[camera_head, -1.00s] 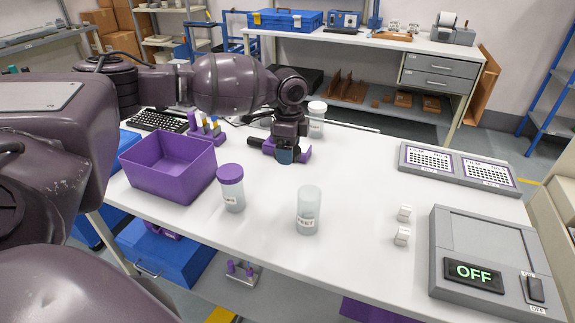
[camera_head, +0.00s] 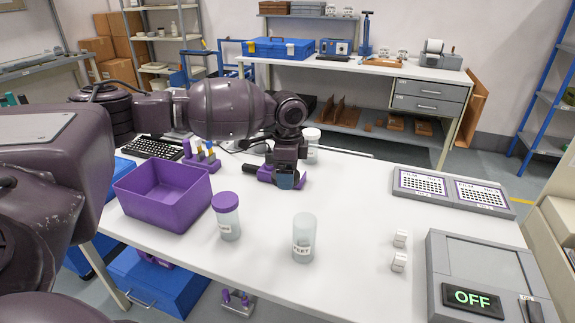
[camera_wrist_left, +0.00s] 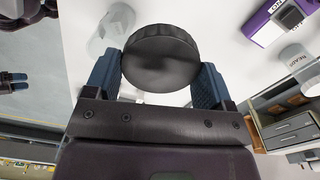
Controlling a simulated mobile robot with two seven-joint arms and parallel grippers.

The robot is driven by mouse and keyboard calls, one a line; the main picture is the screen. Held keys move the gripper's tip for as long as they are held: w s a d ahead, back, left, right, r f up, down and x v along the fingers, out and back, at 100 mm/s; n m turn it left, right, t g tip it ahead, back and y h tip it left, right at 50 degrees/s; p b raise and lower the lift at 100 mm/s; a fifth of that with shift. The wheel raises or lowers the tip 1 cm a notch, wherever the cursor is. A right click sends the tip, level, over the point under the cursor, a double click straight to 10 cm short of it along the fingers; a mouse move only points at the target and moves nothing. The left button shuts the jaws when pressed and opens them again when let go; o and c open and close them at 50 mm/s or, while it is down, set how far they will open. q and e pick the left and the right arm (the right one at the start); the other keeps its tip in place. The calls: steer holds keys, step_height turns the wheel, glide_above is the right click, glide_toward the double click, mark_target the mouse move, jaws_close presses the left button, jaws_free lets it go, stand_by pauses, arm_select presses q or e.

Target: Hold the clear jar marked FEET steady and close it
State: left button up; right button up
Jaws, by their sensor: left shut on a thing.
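The clear jar marked FEET (camera_head: 304,240) stands upright on the white table, front centre, with no lid on its top. My left gripper (camera_head: 286,180) is over the table behind and slightly left of that jar, apart from it. In the left wrist view, its two blue fingers (camera_wrist_left: 155,78) are shut on a dark round lid with a ribbed edge (camera_wrist_left: 160,58). In the head view this lid cannot be made out clearly.
A jar with a purple lid (camera_head: 226,216) stands left of the FEET jar, beside a purple bin (camera_head: 163,195). Two small white blocks (camera_head: 399,262) and a grey unit reading OFF (camera_head: 473,298) are at right. Another jar (camera_head: 313,143) stands behind my gripper. The table's centre right is clear.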

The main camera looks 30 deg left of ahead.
arm_select(q)
steer(key=s+d+f+n, duration=0.4)
steer(key=s+d+n, duration=0.8)
steer(key=d, duration=0.3)
arm_select(e)
steer(key=shift+w, duration=0.1)
arm_select(q)
steer(key=shift+s+d, duration=0.1)
arm_select(e)
steer(key=shift+c, duration=0.3)
steer(key=shift+c, duration=1.2)
arm_select(q)
steer(key=shift+a, duration=0.2)
arm_select(e)
steer(key=shift+a, duration=0.15)
